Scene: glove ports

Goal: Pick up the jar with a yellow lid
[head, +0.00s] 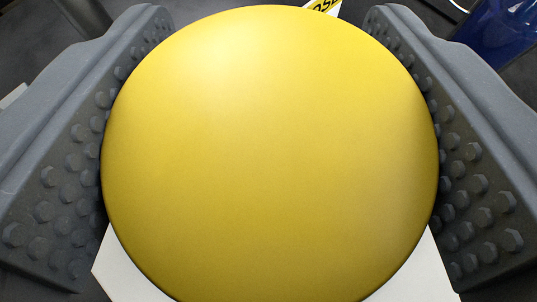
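The yellow lid (270,150) of the jar fills the middle of the head view, seen from above and very close. The lid hides the jar's body. My gripper (270,90) has one grey studded finger on the left of the lid and one on the right. The lid's edges overlap both finger pads, and no clear gap shows on either side. Whether the pads press on the jar or only stand around it cannot be told.
White corners (120,275) of a flat piece show below the lid at lower left and lower right. A yellow-and-white label (325,6) with dark print peeks out above the lid. A blue object (497,28) stands at the upper right. The surroundings are dark grey.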

